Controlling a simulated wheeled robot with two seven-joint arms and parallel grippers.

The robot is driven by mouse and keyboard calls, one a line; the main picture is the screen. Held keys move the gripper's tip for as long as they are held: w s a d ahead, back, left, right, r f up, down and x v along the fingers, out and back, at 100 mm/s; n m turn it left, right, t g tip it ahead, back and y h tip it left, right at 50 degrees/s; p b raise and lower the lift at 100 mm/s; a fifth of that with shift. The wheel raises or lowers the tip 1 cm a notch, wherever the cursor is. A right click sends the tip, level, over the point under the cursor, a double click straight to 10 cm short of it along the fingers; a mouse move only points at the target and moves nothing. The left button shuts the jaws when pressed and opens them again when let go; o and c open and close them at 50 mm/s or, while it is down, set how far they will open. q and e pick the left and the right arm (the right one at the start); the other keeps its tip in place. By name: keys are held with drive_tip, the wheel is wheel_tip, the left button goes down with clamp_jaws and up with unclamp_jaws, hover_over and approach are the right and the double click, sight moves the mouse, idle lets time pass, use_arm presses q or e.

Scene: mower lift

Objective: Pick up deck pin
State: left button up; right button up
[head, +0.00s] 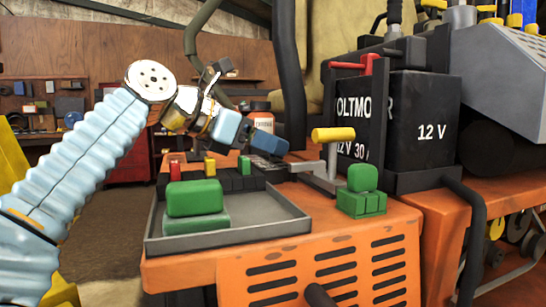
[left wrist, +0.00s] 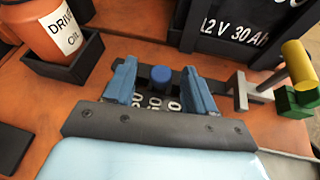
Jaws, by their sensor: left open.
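A round blue knob (left wrist: 162,74), which looks like the head of the deck pin, stands on a dark plate with white numbers (left wrist: 155,103) in the left wrist view. My left gripper (left wrist: 160,80) is open, with one blue finger on each side of the knob and gaps between. In the head view my left gripper (head: 249,136) is low over the back of the orange deck, and its fingers hide the knob. Whether the fingertips touch the plate I cannot tell. My right gripper is not in view.
A yellow-handled lever (head: 333,135) stands right of the gripper, beside a green block (head: 362,200) and the black battery (head: 423,120). A grey tray (head: 285,228) holding green blocks lies in front. An orange bottle (left wrist: 58,32) sits in a black holder.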

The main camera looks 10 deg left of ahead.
use_arm(q)
drive_tip(key=x, duration=0.4)
drive_tip(key=shift+s, duration=0.1)
clamp_jaws()
